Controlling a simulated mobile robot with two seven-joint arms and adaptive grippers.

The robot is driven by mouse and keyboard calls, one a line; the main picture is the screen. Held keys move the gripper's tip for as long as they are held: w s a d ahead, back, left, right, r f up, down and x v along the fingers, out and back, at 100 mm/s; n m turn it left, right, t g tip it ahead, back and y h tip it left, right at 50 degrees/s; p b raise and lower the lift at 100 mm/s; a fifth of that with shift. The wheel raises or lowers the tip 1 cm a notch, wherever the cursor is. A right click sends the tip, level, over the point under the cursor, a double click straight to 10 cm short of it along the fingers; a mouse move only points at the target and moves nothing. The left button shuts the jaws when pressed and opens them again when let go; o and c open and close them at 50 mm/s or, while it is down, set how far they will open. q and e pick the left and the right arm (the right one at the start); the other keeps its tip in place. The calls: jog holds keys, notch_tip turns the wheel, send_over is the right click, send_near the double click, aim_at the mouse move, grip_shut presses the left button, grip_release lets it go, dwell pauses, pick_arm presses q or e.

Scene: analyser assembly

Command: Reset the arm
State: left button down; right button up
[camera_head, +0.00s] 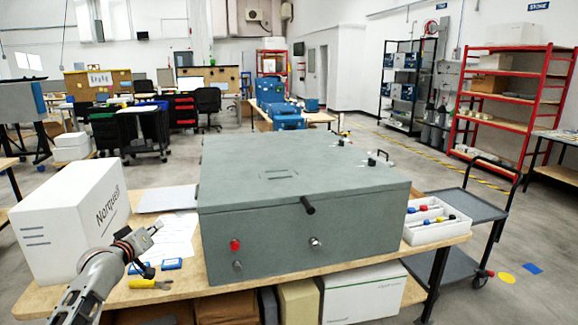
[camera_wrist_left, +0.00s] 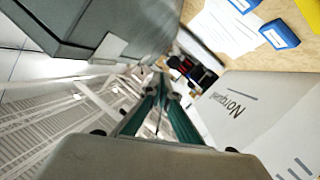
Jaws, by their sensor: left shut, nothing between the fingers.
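My left gripper (camera_head: 155,228) shows in the head view at the end of my arm, which comes in from the lower left. It is over the left part of the wooden table, between the white box and the grey analyser. In the left wrist view its fingers (camera_wrist_left: 161,83) come together with nothing between them. The grey analyser (camera_head: 300,200) stands closed on the table, with a black handle (camera_head: 308,207), a red button (camera_head: 235,245) and metal knobs on its front. The gripper is left of it and apart from it. My right gripper is not in view.
A white box (camera_head: 75,215) stands left of my gripper. Papers (camera_head: 172,240), blue pieces (camera_head: 171,264) and a yellow-handled tool (camera_head: 150,284) lie before the analyser's left side. A white tray (camera_head: 432,235) of coloured parts is on the right, near a dark cart (camera_head: 470,205).

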pick_arm(q)
jog(key=a+r+m+t+y, duration=0.25)
jog(key=a+r+m, duration=0.2)
jog(key=m, duration=0.55)
jog(key=s+d+f+g+h, duration=0.1)
jog(key=s+d+f, duration=0.35)
jog(key=f, duration=0.35)
jog(key=s+d+f+g+h, duration=0.1)
jog(key=s+d+f, duration=0.3)
jog(key=s+f, duration=0.3)
jog(key=s+d+f+g+h, duration=0.15)
jog(key=s+d+f, duration=0.3)
jog(key=f, duration=0.45)
jog(key=s+d+f+g, duration=0.1)
jog(key=s+d+f, duration=0.2)
jog(key=s, duration=0.7)
jog(key=s+d+f+g, duration=0.1)
jog(key=s+d+f, duration=0.3)
jog(key=s, duration=0.7)
jog(key=s+d+f+g, duration=0.2)
jog(key=s+d+f, duration=0.1)
jog(key=s+f, duration=0.4)
jog(key=s, duration=0.3)
jog(key=shift+s+d, duration=0.2)
jog(key=shift+s, duration=0.15)
jog(key=shift+f, duration=0.1)
